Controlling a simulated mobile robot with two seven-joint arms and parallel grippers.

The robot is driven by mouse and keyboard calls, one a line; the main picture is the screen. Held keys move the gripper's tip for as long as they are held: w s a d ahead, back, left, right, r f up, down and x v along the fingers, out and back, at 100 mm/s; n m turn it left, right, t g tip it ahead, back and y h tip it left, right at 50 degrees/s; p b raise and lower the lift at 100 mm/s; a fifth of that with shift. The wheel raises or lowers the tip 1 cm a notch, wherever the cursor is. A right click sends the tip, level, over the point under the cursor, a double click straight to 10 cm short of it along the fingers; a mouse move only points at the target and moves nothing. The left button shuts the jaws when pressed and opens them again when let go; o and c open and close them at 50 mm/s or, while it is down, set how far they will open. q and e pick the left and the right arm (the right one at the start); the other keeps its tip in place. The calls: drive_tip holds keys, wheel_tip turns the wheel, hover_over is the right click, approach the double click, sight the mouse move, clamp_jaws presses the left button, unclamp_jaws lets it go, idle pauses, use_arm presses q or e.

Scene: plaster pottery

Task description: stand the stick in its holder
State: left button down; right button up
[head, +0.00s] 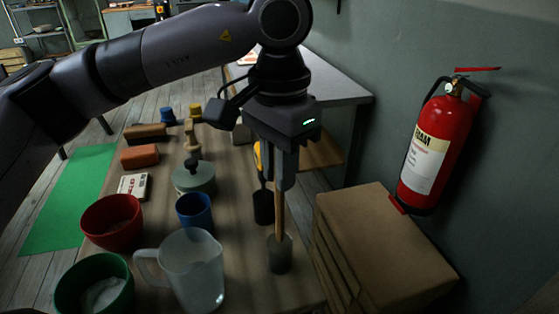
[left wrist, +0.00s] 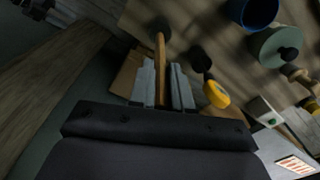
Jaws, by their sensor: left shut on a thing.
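My left gripper (head: 285,182) is shut on a thin wooden stick (head: 279,218) and holds it about upright, pointing down. It also shows in the left wrist view (left wrist: 162,66), with the stick (left wrist: 160,48) between its fingers. A dark grey cylindrical holder (head: 279,258) stands on the table's right part, directly under the stick. The stick's lower end meets the holder's top; in the left wrist view it runs to the dark holder (left wrist: 157,27). I cannot tell how deep it goes. My right gripper is not in view.
Behind it stands a black cup (head: 263,208) beside a yellow-handled tool (left wrist: 217,95). A clear jug (head: 193,268), a blue cup (head: 194,211), a lidded green pot (head: 193,178) and red and green bowls crowd the left. Cardboard boxes (head: 375,245) stand to the right.

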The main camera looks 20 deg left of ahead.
use_arm(q)
drive_tip(key=shift+f+b, duration=1.55)
drive_tip(key=shift+f, duration=0.7)
drive_tip(key=c, duration=1)
unclamp_jaws()
drive_tip(key=shift+r, duration=0.15)
wheel_tip(320, 180, up, 7)
